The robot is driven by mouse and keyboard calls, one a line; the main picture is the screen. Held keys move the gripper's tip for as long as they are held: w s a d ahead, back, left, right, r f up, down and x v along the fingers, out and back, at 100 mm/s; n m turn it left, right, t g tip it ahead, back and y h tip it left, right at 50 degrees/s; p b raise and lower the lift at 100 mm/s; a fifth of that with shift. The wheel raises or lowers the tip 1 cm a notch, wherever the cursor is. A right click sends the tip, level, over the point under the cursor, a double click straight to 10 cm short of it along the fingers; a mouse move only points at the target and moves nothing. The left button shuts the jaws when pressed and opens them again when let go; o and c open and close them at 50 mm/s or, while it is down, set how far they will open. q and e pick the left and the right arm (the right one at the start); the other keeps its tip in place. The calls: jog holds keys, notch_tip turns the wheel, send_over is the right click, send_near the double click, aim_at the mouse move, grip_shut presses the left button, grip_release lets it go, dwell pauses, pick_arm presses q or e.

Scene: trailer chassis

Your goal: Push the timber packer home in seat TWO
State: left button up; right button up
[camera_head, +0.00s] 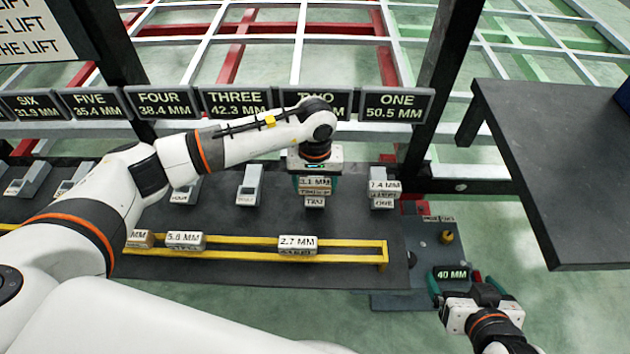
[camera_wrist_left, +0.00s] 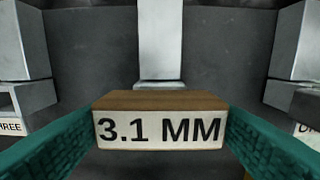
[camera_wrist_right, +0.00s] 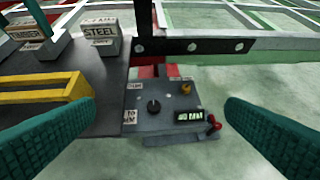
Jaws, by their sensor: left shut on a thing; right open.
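The timber packer (camera_wrist_left: 160,120), a wooden-topped block marked 3.1 MM, is between the teal fingers of my left gripper (camera_wrist_left: 160,135), which is shut on it. In the head view the packer (camera_head: 314,181) is at seat TWO (camera_head: 314,201), below the TWO sign. In the left wrist view a grey upright block (camera_wrist_left: 160,45) stands just beyond the packer. I cannot tell how deep the packer sits. My right gripper (camera_head: 478,290) is open and empty at the lower right, and its teal fingers are wide apart in the right wrist view (camera_wrist_right: 160,125).
A 7.4 MM packer (camera_head: 384,186) stands at seat ONE, marked STEEL in the right wrist view (camera_wrist_right: 101,32). A yellow rail (camera_head: 345,257) holds packers of 2.7 MM (camera_head: 297,242) and 5.8 MM (camera_head: 185,238). A control box (camera_wrist_right: 160,110) with a 40 MM display and a dark table (camera_head: 560,160) are right.

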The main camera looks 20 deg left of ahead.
aim_at(315, 183)
pick_arm(q)
jog(key=shift+f, duration=0.3)
pick_arm(e)
jog(key=shift+w+a+r+t, duration=0.3)
jog(key=shift+w+r+t, duration=0.3)
jog(key=shift+w, duration=0.05)
pick_arm(q)
jog(key=o, duration=1)
jog(key=shift+o, duration=0.2)
jog(key=shift+r, duration=0.15)
notch_tip(315, 183, up, 12)
jog(key=p, duration=0.2)
pick_arm(e)
jog(key=s+d+f+g+h, duration=0.1)
jog(key=s+d+f+g, duration=0.2)
jog(key=s+g, duration=0.3)
jog(key=shift+s+f, duration=0.8)
jog(key=shift+s, duration=0.4)
pick_arm(q)
jog(key=shift+s+f, duration=0.1)
jog(key=shift+f, duration=0.1)
